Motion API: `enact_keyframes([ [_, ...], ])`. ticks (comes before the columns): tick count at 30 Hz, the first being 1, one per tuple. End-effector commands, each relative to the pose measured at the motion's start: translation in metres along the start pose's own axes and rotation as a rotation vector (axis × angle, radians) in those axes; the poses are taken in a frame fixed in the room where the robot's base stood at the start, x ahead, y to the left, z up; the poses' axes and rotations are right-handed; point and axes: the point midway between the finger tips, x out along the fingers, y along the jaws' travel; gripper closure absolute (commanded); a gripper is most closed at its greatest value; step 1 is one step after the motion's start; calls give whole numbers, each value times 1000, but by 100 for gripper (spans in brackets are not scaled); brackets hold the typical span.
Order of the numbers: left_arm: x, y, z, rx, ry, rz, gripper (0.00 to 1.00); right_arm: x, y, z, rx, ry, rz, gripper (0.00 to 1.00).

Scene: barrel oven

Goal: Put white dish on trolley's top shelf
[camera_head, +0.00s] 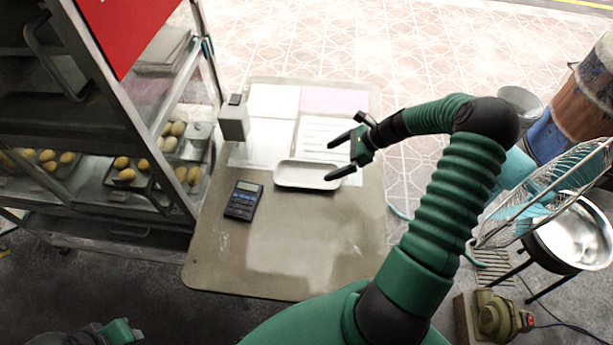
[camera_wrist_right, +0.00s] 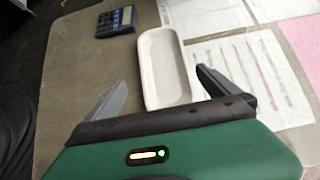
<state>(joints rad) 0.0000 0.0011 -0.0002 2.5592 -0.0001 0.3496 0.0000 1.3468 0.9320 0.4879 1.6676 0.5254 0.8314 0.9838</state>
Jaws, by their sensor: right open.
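The white dish (camera_head: 305,175) is a shallow oblong tray lying on the grey tabletop (camera_head: 290,260), partly over paper sheets. It also shows in the right wrist view (camera_wrist_right: 163,65), ahead of and between the fingers. My right gripper (camera_head: 329,160) is open at the dish's right end, with nothing held. I cannot tell whether it touches the dish. A shelved, glass-sided metal cart (camera_head: 150,205) stands left of the table, with yellow-brown round food on its shelves; it may be the trolley. My left gripper (camera_head: 122,332) shows only partly at the bottom left.
A dark calculator (camera_head: 243,200) lies left of the dish. A small grey box-shaped device (camera_head: 234,120) stands behind it. A red panel (camera_head: 125,30) hangs at the cart's upper side. A wire basket (camera_head: 540,195) and metal bowl (camera_head: 575,235) stand at the right. The table's front is clear.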

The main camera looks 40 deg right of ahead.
Motion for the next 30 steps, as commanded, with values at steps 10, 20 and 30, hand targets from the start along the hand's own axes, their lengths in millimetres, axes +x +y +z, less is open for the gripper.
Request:
enact_keyframes([
  [10, 3, 0, 1, 0, 0, 0, 64, 63, -8, -11, 6, -9, 6, 0],
  [20, 5, 0, 1, 0, 0, 0, 64, 113, -5, -8, 0, -3, 3, 0],
  [30, 5, 0, 1, 0, 0, 0, 64, 114, -8, -12, 3, -6, 5, 17],
])
